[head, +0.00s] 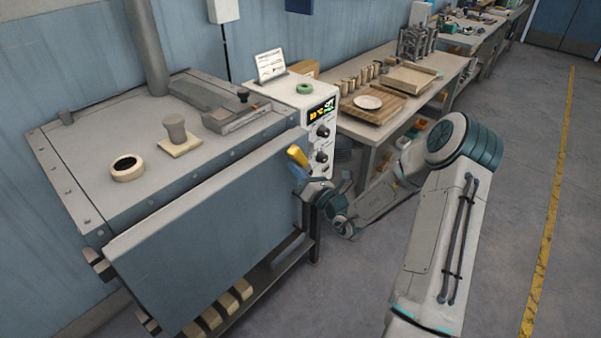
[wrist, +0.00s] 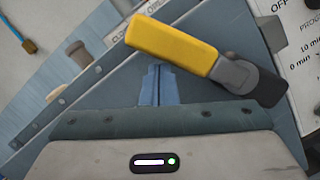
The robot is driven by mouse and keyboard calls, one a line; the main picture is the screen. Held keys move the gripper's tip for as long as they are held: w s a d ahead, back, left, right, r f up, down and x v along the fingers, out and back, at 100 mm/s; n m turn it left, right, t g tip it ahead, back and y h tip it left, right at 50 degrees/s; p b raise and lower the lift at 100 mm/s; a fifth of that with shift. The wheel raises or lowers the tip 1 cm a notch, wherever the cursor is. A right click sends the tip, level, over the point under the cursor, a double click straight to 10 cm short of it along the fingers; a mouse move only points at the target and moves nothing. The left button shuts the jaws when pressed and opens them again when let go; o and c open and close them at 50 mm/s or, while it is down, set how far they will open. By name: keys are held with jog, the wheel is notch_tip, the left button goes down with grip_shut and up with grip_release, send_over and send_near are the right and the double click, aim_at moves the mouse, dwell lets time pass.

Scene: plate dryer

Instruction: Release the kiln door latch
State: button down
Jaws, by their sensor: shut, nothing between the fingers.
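The kiln (head: 85,165) is a grey metal box at the left, and its broad front door (head: 215,240) looks closed. The latch handle (head: 298,157) is a yellow grip at the door's right edge. In the wrist view the yellow latch handle (wrist: 172,46) runs slanted to a grey and black pivot (wrist: 240,76) at its right. My gripper (head: 303,178) is just below the handle. In the wrist view my gripper (wrist: 157,70) is shut and empty, with its fingertips close to the handle's underside. I cannot tell whether they touch it.
A control box (head: 320,130) with a display and knobs stands right of the kiln. A ring (head: 128,168) and a small pot (head: 176,130) sit on the kiln top. A workbench (head: 450,72) with a plate (head: 368,102) stands behind. The floor at right is clear.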

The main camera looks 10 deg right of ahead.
jog(key=shift+d+r, duration=0.15)
dwell(0.4)
jog(key=s+d+f+b, duration=0.1)
jog(key=s+f+b, duration=0.2)
jog(key=s, duration=0.8)
jog(key=shift+d+f+b, duration=0.15)
jog(key=shift+f+b, duration=0.1)
jog(key=shift+b, duration=0.1)
